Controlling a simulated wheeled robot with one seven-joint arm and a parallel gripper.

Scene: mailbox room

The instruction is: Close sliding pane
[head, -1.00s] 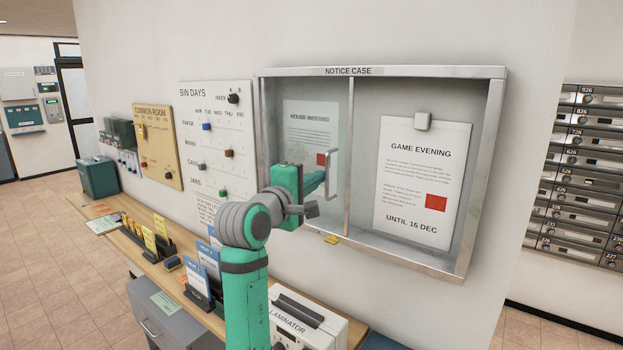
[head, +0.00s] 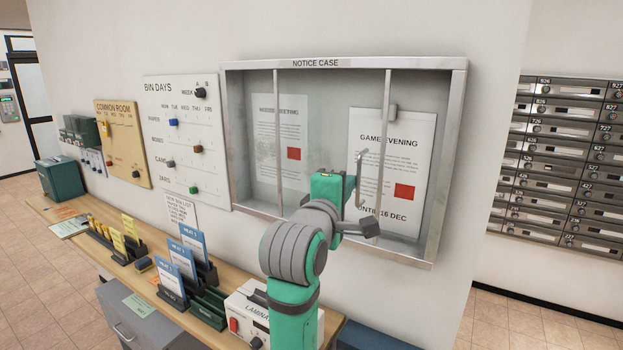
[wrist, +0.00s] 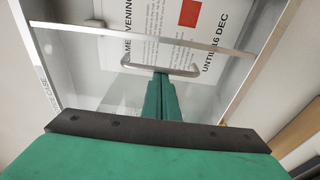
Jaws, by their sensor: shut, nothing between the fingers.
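The notice case (head: 340,63) hangs on the wall with a silver frame. Its clear sliding pane (head: 330,135) has vertical metal edges and stands partway along the case. The pane's right edge (head: 386,135) crosses the Game Evening sheet, and the case right of it is uncovered. The pane's bar handle (head: 361,180) stands near that edge; it also shows in the wrist view (wrist: 160,70). My gripper (head: 350,188) is shut and empty. Its fingertips (wrist: 160,80) are at the handle, on its left in the head view; contact cannot be told for certain.
Below, a wooden shelf (head: 75,232) carries a laminator (head: 250,310), leaflet holders (head: 180,270) and a green box (head: 60,177). The bin days board (head: 185,140) is left of the case. Metal mailboxes (head: 570,165) stand to the right.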

